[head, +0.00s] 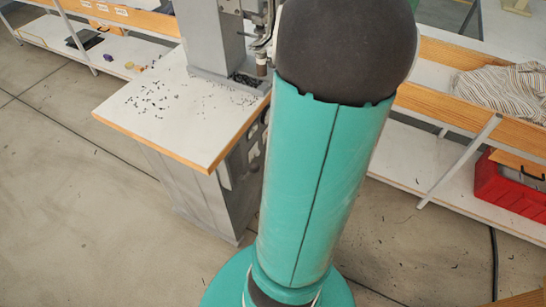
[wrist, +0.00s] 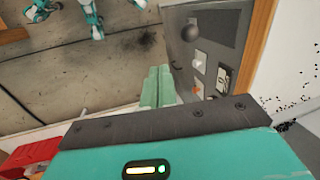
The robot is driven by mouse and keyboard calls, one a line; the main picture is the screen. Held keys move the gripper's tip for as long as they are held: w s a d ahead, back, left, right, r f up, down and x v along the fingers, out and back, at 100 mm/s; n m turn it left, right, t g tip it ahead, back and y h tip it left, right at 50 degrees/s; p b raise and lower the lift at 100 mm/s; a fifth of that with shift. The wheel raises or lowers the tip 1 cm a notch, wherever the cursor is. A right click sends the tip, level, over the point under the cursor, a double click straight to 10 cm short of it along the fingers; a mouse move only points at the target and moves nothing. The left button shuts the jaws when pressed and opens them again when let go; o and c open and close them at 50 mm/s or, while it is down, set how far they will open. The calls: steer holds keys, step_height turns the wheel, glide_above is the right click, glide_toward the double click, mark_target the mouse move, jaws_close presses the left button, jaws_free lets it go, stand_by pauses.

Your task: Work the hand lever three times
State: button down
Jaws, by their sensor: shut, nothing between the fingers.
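The eyelet press (head: 210,35) stands on a white-topped bench with a wooden edge in the head view. My own arm covers its right side, and no hand lever can be made out there. In the wrist view a grey panel (wrist: 229,55) on the press side carries a dark round knob (wrist: 192,33), perhaps the lever's end; I cannot tell. My gripper (wrist: 158,75) shows as two pale green fingers lying together, shut and empty. The fingertips are left of the panel and below the knob in the picture, apart from the knob. My gripper is hidden in the head view.
Small dark bits lie scattered on the bench top (head: 150,117). A red crate (head: 508,190) and a striped cloth (head: 500,90) are on the shelving at right. Shelving also stands at upper left. The concrete floor (head: 90,200) left of the bench is largely clear.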

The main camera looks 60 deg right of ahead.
mark_target(258, 167)
steer(key=w+a+f, duration=0.1)
steer(key=w+f, duration=0.5)
steer(key=f, duration=0.4)
steer(key=shift+a+f, duration=0.15)
steer(key=shift+a, duration=0.15)
steer(key=shift+w+a+r+g, duration=0.1)
steer(key=shift+w+r+g, duration=0.15)
steer(key=shift+w, duration=0.2)
steer(key=shift+w+r+g, duration=0.2)
steer(key=shift+w+g, duration=0.05)
steer(key=shift+w, duration=0.15)
steer(key=shift+w+r, duration=0.25)
steer(key=shift+w, duration=0.25)
steer(key=shift+w+r, duration=0.2)
steer(key=shift+w, duration=0.25)
steer(key=shift+s, duration=0.1)
steer(key=shift+r, duration=0.8)
